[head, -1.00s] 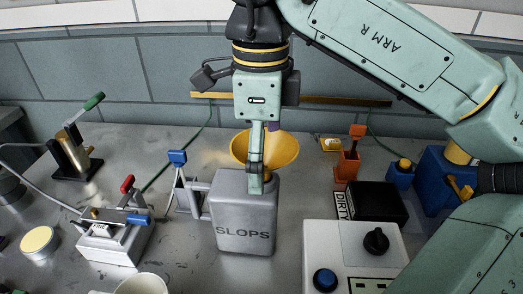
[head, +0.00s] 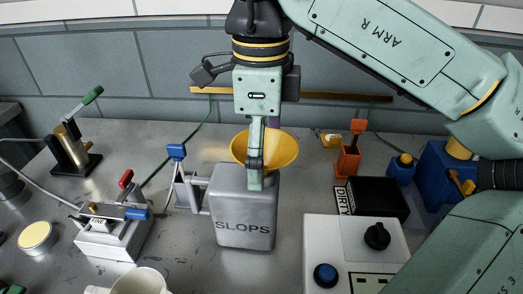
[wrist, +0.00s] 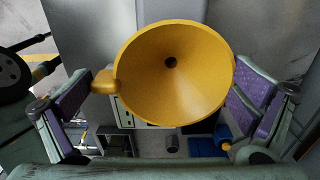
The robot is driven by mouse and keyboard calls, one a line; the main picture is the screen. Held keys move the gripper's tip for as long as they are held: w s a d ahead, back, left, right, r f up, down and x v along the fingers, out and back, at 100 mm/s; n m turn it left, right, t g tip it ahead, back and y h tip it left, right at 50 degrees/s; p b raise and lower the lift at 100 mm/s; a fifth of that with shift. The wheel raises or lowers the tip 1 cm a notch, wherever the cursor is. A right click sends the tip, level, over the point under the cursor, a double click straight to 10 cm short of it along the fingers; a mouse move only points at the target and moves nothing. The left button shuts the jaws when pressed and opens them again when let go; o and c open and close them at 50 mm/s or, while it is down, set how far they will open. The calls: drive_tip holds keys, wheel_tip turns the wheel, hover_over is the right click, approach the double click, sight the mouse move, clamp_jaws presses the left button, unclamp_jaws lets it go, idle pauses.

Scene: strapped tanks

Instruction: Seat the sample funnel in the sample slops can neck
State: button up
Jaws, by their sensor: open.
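The grey slops can (head: 245,222), marked SLOPS, stands upright on the bench in the head view. The yellow sample funnel (head: 284,148) is at the can's top, wide mouth up, partly behind my gripper. My gripper (head: 256,180) points down over the can and hides part of the funnel and the can's neck. In the wrist view, the funnel (wrist: 175,85) shows its open cone, dark hole and a side tab on the left. The purple-padded fingers of my gripper (wrist: 165,110) are spread on either side of it. The funnel's spout and its fit in the neck are hidden.
A blue-topped stand (head: 178,153) is left of the can, and a clamp device (head: 115,232) farther left. A white control box (head: 340,245) and black DIRTY box (head: 378,198) are on the right. A white mug (head: 140,282) is in front.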

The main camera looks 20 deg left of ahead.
wheel_tip(320, 180, up, 7)
idle(0.3)
drive_tip(key=shift+c, duration=1)
